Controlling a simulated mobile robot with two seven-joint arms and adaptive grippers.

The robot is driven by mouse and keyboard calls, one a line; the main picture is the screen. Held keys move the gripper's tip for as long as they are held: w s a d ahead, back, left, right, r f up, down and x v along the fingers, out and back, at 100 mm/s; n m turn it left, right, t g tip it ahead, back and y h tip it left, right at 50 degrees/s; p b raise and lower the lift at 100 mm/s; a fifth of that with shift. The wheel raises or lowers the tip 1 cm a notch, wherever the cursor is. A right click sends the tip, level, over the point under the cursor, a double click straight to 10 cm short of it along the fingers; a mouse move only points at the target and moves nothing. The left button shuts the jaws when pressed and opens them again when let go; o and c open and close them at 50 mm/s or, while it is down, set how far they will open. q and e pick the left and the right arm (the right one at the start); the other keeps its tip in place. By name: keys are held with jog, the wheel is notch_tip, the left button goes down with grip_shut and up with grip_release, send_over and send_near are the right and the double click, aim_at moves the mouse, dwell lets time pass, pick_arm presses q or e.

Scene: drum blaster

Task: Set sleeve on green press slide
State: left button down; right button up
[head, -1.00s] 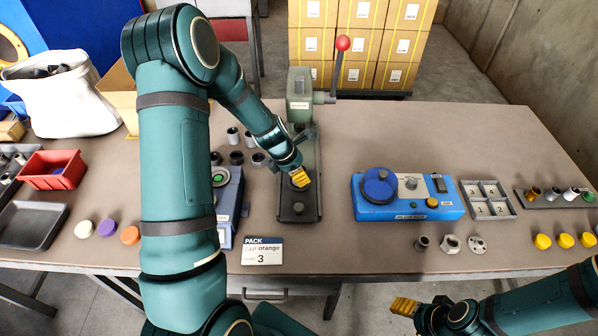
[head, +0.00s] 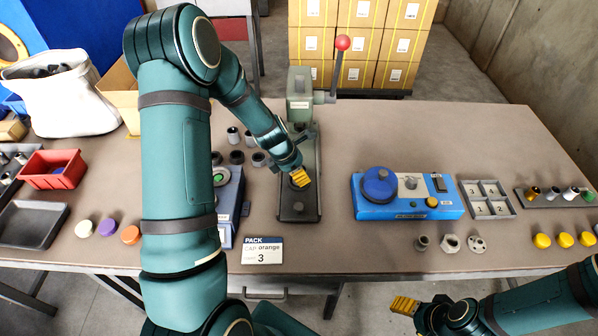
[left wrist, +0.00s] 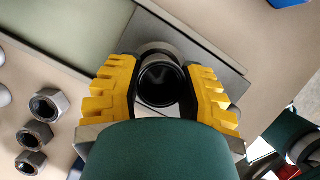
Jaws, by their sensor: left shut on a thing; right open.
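The green press (head: 300,98) stands at the back middle of the table, with a red-knobbed lever and a long grey base (head: 298,206) reaching toward me. My left gripper (head: 300,178) is over that base. In the left wrist view, its yellow fingers (left wrist: 162,88) are shut on a dark, hollow round sleeve (left wrist: 160,84). The sleeve is over a grey metal plate (left wrist: 205,62); I cannot tell whether it touches it. In the head view my gripper hides the sleeve. My right gripper (head: 404,306) is open and empty in front of the table.
A blue device (head: 408,196) stands right of the press, with a grey divided tray (head: 488,199) beside it. Another blue unit (head: 228,205) is close left of the press base. A PACK card (head: 262,250) lies in front. Several dark parts (head: 236,157) stand behind my left arm.

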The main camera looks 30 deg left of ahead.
pick_arm(q)
jog(key=shift+f+b, duration=0.4)
jog(key=shift+f, duration=0.15)
pick_arm(e)
jog(key=shift+f, duration=0.4)
pick_arm(q)
jog(key=c, duration=0.9)
grip_release()
jog(key=shift+o, duration=0.2)
jog(key=shift+p+v, duration=1.2)
jog(key=shift+v, duration=0.4)
jog(key=p+v, duration=0.5)
jog(key=v, duration=0.3)
jog(key=shift+p, duration=0.35)
pick_arm(e)
notch_tip(320, 180, up, 8)
jog(key=w, duration=0.2)
jog(key=shift+d+t, duration=0.25)
jog(key=shift+t, duration=0.15)
pick_arm(q)
jog(key=shift+w+d+f, duration=0.1)
jog(key=shift+d, duration=0.05)
pick_arm(e)
jog(key=shift+w, duration=0.1)
